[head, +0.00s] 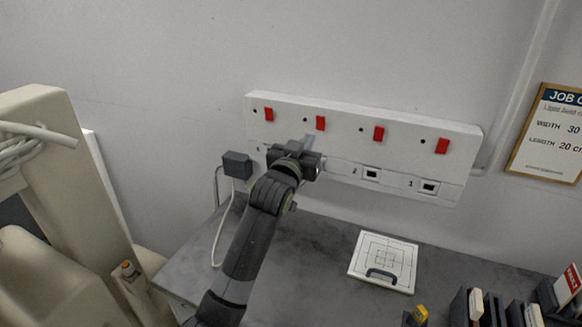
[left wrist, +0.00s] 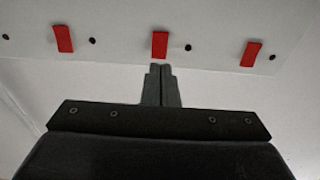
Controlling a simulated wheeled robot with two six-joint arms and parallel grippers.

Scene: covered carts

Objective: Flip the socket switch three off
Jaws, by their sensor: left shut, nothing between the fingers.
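A white socket panel (head: 330,110) on the wall carries several red switches in a row, each with a small dark dot to its left. Readable numbers below are 1 at the right and 2 beside it, so the red switch (head: 320,123) second from left appears to be number three; its label is hidden by my arm. My left gripper (head: 309,139) is shut and empty, its tips just below that switch. In the left wrist view the shut fingertips (left wrist: 161,68) point at the middle red switch (left wrist: 160,45); contact cannot be told. My right gripper is not in view.
On the grey worktop (head: 300,285) lie a white square plate with a dark handle (head: 384,261) and, at right, several upright dark items. A framed job sign (head: 550,132) hangs at right.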

